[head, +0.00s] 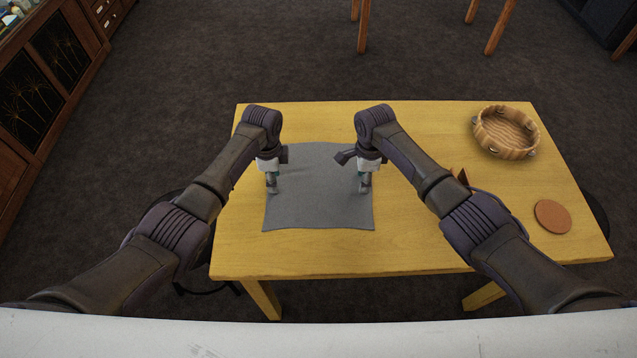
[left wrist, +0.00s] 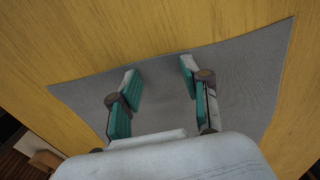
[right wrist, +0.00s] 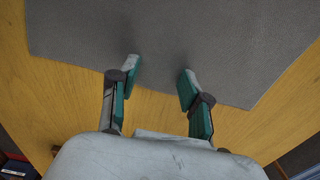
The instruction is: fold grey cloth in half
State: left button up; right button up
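The grey cloth (head: 320,205) lies flat and spread out on the wooden table, left of the table's middle. My left gripper (head: 271,190) points down over the cloth's left side. In the left wrist view its fingers (left wrist: 160,78) are apart with only cloth beneath them. My right gripper (head: 364,188) points down over the cloth's right side. In the right wrist view its fingers (right wrist: 158,78) are apart near the cloth's edge, with nothing held between them. The cloth also shows in the left wrist view (left wrist: 240,75) and the right wrist view (right wrist: 90,35). Parts of the cloth's far side are hidden by my arms.
A wooden tambourine (head: 506,132) lies at the table's back right. A round brown coaster (head: 552,217) lies near the right edge. A small brown object (head: 461,176) is partly hidden behind my right arm. The table (head: 330,258) is bare in front of the cloth.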

pick_arm(q)
jog(key=shift+s, duration=0.1)
jog(key=c, duration=0.8)
pick_arm(e)
jog(key=shift+s+f, duration=0.1)
jog(key=c, duration=0.8)
pick_arm(q)
jog(key=shift+f, duration=0.1)
grip_shut()
pick_arm(e)
grip_shut()
pick_arm(q)
jog(key=shift+s+f, duration=0.15)
jog(key=shift+s, duration=0.05)
pick_arm(e)
jog(key=shift+s, duration=0.1)
